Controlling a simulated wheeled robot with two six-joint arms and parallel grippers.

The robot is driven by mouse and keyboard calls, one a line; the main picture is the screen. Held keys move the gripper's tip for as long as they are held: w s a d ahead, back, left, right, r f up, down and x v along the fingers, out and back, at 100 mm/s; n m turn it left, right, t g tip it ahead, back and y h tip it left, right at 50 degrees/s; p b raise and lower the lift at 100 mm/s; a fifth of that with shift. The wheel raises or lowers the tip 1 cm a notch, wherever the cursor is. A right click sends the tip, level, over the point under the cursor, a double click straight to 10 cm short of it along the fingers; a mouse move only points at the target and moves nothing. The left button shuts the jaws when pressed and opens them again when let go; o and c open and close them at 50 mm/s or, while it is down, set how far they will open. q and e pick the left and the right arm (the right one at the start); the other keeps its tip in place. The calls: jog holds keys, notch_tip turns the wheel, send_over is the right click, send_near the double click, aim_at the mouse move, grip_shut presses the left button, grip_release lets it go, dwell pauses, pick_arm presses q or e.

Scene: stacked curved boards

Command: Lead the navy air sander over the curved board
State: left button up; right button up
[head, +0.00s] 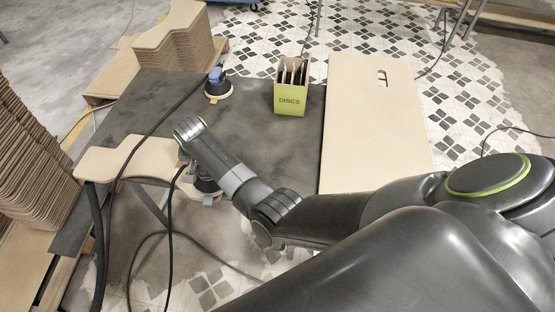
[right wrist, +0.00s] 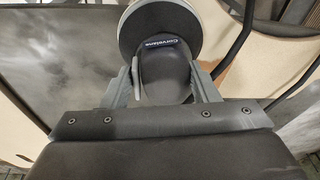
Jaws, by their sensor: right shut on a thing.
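The curved board (head: 130,158) is tan and lies at the front left edge of the dark table, partly overhanging it. A dark navy sander (head: 206,187) with a hose is just right of the board, partly hidden by my right arm. In the right wrist view, my right gripper (right wrist: 168,82) is shut on the body of this sander (right wrist: 165,65), with its round pad (right wrist: 160,25) showing. A second sander (head: 217,86) with a blue top stands at the back of the table. My left gripper is not in view.
A green discs box (head: 291,92) stands at the table's back right. A pale panel (head: 370,125) with a slot lies on the right. Stacked curved boards (head: 30,160) rise at left, and more (head: 175,45) stand behind. Black hoses (head: 135,150) cross the table and curved board.

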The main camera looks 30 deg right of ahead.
jog(key=shift+w+r, duration=0.1)
jog(key=shift+r, duration=0.1)
jog(key=shift+w+v, duration=0.2)
jog(key=shift+v, duration=0.8)
jog(key=shift+w+v, duration=0.2)
jog(key=shift+v, duration=0.75)
jog(key=shift+w+v, duration=0.2)
jog(key=shift+v, duration=0.8)
jog(key=shift+d, duration=0.1)
jog(key=shift+w+b, duration=0.3)
jog(key=shift+w, duration=0.2)
jog(key=w+a+r+b, duration=0.1)
jog(key=w+a+b, duration=0.2)
jog(key=w+b, duration=0.75)
jog(key=s+b+x, duration=0.1)
jog(key=b+x, duration=0.3)
jog(key=x, duration=0.3)
jog(key=shift+s+a+f+b, duration=0.15)
jog(key=shift+s+a+b, duration=0.2)
jog(key=shift+s, duration=0.2)
jog(key=shift+f+b, duration=0.3)
jog(key=shift+f, duration=0.25)
